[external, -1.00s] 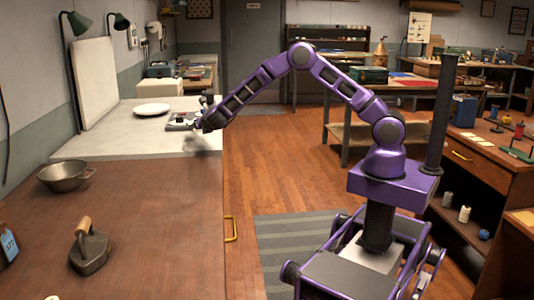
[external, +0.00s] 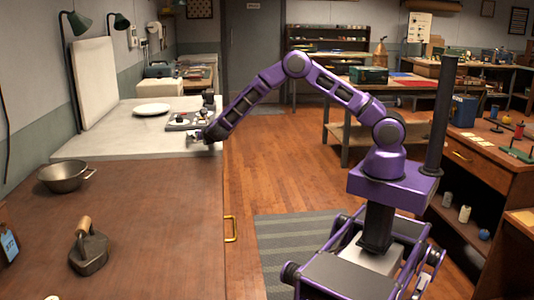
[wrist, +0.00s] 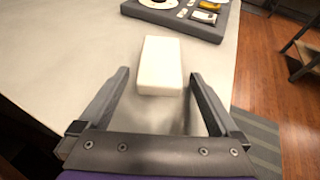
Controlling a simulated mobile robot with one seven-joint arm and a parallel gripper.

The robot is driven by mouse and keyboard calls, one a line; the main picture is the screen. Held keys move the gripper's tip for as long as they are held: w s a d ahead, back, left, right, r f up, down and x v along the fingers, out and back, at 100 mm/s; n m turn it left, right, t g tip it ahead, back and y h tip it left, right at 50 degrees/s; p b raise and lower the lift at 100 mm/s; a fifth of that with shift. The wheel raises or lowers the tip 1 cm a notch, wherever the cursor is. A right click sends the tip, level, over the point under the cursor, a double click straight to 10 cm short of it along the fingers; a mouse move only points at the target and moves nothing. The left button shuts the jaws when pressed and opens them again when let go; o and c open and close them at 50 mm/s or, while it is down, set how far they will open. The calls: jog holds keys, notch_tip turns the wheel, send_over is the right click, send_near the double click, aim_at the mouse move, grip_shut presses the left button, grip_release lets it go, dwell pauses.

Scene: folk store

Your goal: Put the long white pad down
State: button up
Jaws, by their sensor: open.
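The long white pad (wrist: 160,62) is a plain pale block, seen ahead of my gripper in the wrist view. It appears to lie on the light worktop (wrist: 60,45), with its long side pointing away from me. My gripper (wrist: 160,74) is open, with one finger to each side of the pad's near part in the picture and a gap on both sides. Whether the fingertips are level with the pad or above it, I cannot tell. In the external view my gripper (external: 197,137) is low over the worktop's right part; the pad is hard to make out there.
A dark grey tray (wrist: 187,27) with small items lies just beyond the pad. A white plate (external: 151,109) is farther left. A metal bowl (external: 66,177) and an old iron (external: 89,250) stand on the brown counter (external: 160,220). The worktop left of the pad is clear.

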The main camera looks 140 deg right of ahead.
jog(key=v, duration=1.2)
jog(key=shift+w, duration=0.15)
